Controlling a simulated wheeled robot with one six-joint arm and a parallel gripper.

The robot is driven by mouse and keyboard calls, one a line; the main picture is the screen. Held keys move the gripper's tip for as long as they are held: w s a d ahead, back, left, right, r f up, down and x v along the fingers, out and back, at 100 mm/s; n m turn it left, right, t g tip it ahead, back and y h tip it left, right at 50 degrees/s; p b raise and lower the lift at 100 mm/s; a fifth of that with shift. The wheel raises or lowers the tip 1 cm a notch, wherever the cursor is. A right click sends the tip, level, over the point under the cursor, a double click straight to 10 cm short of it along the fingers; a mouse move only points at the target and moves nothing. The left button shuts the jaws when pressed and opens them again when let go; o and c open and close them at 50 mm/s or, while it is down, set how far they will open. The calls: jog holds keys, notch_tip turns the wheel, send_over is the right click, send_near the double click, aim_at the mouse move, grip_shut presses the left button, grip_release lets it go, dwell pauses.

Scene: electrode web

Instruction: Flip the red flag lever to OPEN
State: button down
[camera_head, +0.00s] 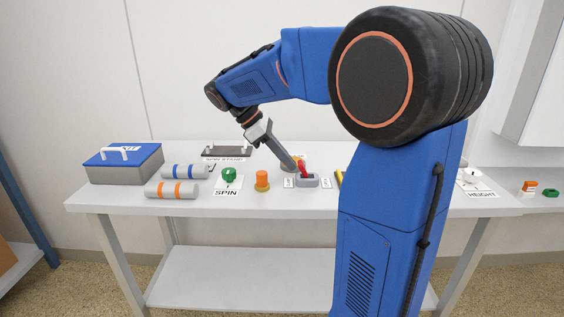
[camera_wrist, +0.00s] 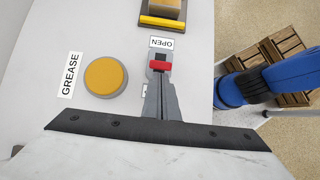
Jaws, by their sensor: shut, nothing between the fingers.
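The red flag lever (camera_head: 302,168) stands on a small grey base (camera_head: 308,182) on the table, leaning up and left in the head view. A white label lies on each side of the base, too small to read there. In the wrist view the red flag (camera_wrist: 160,66) shows beside the OPEN label (camera_wrist: 161,43). My gripper (camera_head: 292,165) reaches down to the lever with its fingers together and empty. In the wrist view the fingertips (camera_wrist: 160,78) are right at the red flag; whether they touch it I cannot tell. The fingers hide much of the base and another label.
A yellow GREASE button (camera_wrist: 106,77) sits close beside the lever. An orange knob (camera_head: 262,180) and a green SPIN knob (camera_head: 229,175) stand left of it. Striped cylinders (camera_head: 172,189) and a blue-lidded box (camera_head: 124,165) are farther left. The table's front edge is clear.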

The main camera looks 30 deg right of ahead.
aim_at(299, 163)
dwell(0.4)
jog(key=shift+s+d+r+y, duration=0.15)
jog(key=shift+d+y, duration=0.05)
jog(key=shift+y, duration=0.2)
jog(key=shift+d+r+t, duration=0.1)
jog(key=shift+t, duration=0.2)
jog(key=shift+s+d+r+t+y, duration=0.3)
jog(key=shift+d+t+y, duration=0.1)
jog(key=shift+y, duration=0.2)
jog(key=shift+s+d+r+t+y, duration=0.25)
jog(key=shift+d+r+t+y, duration=0.1)
jog(key=shift+y, duration=0.25)
jog(key=y, duration=0.1)
jog(key=s+d+t+y, duration=0.1)
jog(key=d+t+y, duration=0.1)
jog(key=shift+s+d+r, duration=0.2)
jog(key=shift+s+r, duration=0.05)
jog(key=shift+s, duration=0.05)
jog(key=shift+w+a, duration=0.1)
jog(key=shift+a, duration=0.05)
jog(key=shift+r, duration=0.15)
jog(key=shift+r, duration=0.65)
